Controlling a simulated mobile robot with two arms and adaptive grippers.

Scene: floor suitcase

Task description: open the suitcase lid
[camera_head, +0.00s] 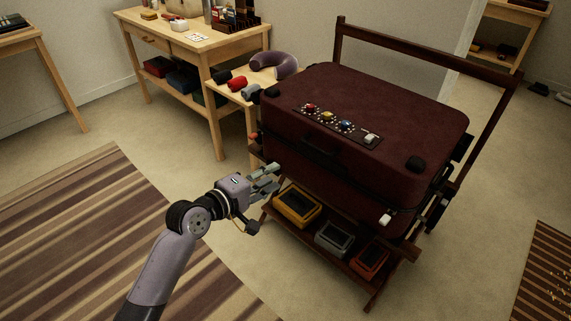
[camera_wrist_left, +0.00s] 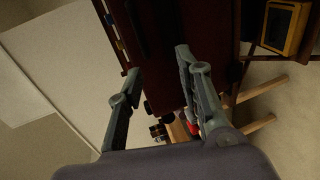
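A dark maroon suitcase (camera_head: 345,140) lies flat and closed on a dark wooden rack. Its lid (camera_head: 390,95) is down, with a row of small coloured items on top near the front edge. A dark handle (camera_head: 320,152) shows on its front side. My left gripper (camera_head: 272,178) is open in front of the suitcase's near left corner, and I see nothing between its fingers. In the left wrist view the two fingers (camera_wrist_left: 155,85) are spread apart, with the dark maroon suitcase (camera_wrist_left: 158,40) beyond them. My right gripper is in neither view.
The rack (camera_head: 513,95) has a tall rear rail and a lower shelf with a yellow tray (camera_head: 297,207), a grey tray (camera_head: 333,238) and a red tray (camera_head: 369,258). A wooden table (camera_head: 215,50) and small side table stand behind left. A striped rug (camera_head: 85,235) covers the left floor.

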